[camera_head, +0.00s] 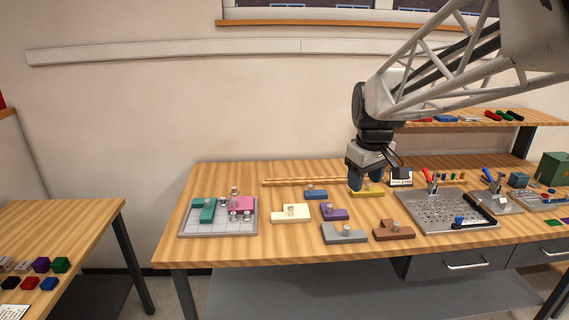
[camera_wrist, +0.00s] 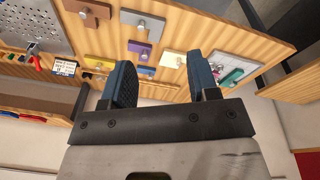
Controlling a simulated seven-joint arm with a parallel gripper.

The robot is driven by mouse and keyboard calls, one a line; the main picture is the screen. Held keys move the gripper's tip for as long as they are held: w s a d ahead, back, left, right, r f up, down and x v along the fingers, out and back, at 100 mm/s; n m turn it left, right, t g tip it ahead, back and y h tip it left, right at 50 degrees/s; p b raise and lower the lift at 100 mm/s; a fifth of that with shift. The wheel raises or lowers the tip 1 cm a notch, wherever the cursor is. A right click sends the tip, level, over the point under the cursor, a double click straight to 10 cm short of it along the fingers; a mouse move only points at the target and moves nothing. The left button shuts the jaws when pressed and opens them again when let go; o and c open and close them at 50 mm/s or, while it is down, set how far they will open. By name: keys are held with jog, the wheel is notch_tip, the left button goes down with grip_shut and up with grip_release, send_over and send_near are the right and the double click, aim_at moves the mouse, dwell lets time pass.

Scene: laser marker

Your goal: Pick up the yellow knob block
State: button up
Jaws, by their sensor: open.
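The yellow knob block (camera_head: 372,193) lies on the table toward the back, partly hidden by my gripper (camera_head: 366,178) in the head view. In the wrist view the yellow knob block (camera_wrist: 99,63) shows to the left of the left finger, on the wooden tabletop. The exact height gap cannot be told.
Blue (camera_head: 316,194), purple (camera_head: 333,212), cream (camera_head: 291,213), grey (camera_head: 344,234) and brown (camera_head: 394,231) knob blocks lie nearby. A small white sign (camera_head: 401,179) stands right of the yellow block. A perforated metal plate (camera_head: 443,211) lies further right. A tiled board (camera_head: 217,228) is at left.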

jog(key=w+d+f+n, duration=0.15)
jog(key=w+d, duration=0.25)
jog(key=w, duration=0.9)
jog(key=n+g, duration=0.2)
jog(key=n, duration=0.7)
send_over(368, 183)
jog(key=shift+m, duration=0.25)
notch_tip(368, 183, down, 20)
jog(key=shift+f, duration=0.1)
jog(key=shift+f, duration=1.15)
jog(key=shift+f, duration=0.15)
